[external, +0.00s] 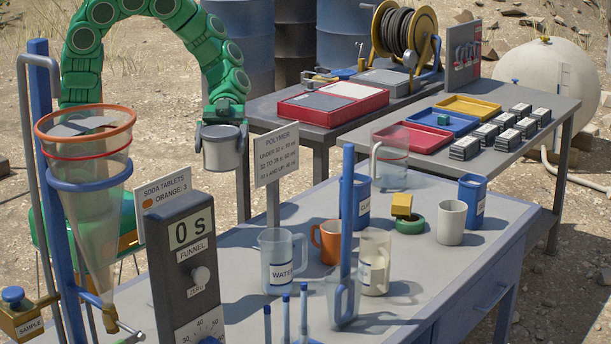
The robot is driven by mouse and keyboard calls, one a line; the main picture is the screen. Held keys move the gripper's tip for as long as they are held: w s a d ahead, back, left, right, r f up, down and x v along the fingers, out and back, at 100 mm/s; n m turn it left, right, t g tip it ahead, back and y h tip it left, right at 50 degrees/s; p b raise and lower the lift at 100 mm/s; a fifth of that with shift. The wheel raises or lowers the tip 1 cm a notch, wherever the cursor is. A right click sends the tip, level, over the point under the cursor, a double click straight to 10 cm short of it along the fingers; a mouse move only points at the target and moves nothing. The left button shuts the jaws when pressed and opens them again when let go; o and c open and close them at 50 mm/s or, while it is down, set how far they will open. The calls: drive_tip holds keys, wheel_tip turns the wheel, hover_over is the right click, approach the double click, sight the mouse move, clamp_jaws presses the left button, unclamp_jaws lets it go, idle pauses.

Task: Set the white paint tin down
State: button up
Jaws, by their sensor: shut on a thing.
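The paint tin (222,149), pale grey-white in this light, hangs upright below my gripper (222,126) at the end of my green arm. My gripper is shut on the tin near its rim. The tin is in the air behind the grey table (400,285), near that table's far left side. It appears left of the polymer sign, and the second table with the trays lies further right. The fingertips are small in this view, and the tin's contents cannot be seen.
A funnel (90,190) on a blue stand and a timer (190,260) stand at the front left. The water jug (281,262), orange mug (327,241) and white cup (452,222) stand on the grey table. The polymer sign (275,155) rises near the tin.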

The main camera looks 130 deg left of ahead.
drive_tip(key=shift+f, duration=13.1)
drive_tip(key=shift+f, duration=0.1)
drive_tip(key=o, duration=1.1)
drive_tip(key=v, duration=1.2)
drive_tip(key=shift+s, duration=0.1)
